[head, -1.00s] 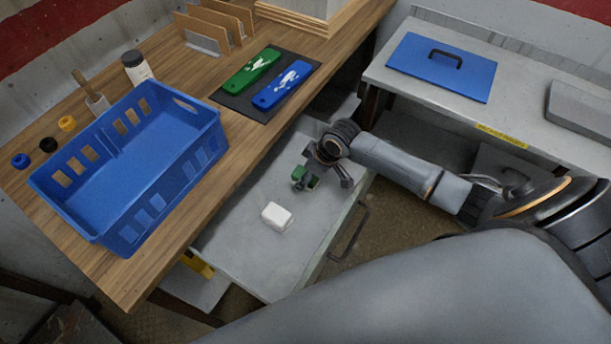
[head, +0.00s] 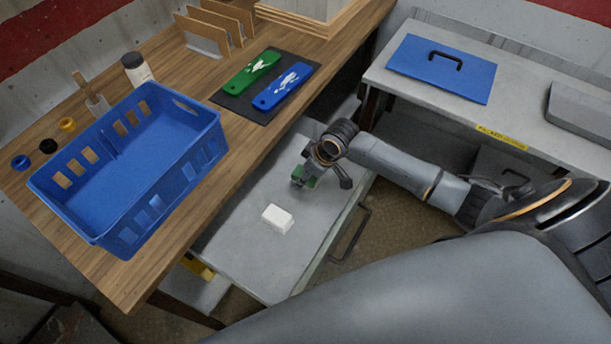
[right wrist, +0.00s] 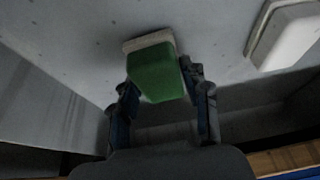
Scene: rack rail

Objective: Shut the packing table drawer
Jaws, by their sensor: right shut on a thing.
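The packing table drawer (head: 252,250) is grey and stands pulled out from under the wooden table (head: 225,165), with a bar handle (head: 350,234) on its front. My right gripper (head: 308,178) is inside the drawer's outline, near its far end. It is shut on a green sponge (head: 304,181). In the right wrist view the sponge (right wrist: 158,74) has a beige layer and sits between the fingers (right wrist: 160,88). A white block (head: 278,219) lies in the drawer, apart from the gripper; it also shows in the right wrist view (right wrist: 290,36). My left gripper is out of view.
A blue basket (head: 95,190), a green and a blue packet on a dark mat (head: 232,101), a bottle (head: 137,70) and small caps stand on the tabletop. A grey bench (head: 400,85) with a blue lid (head: 443,67) is at the right. Floor shows beyond the drawer handle.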

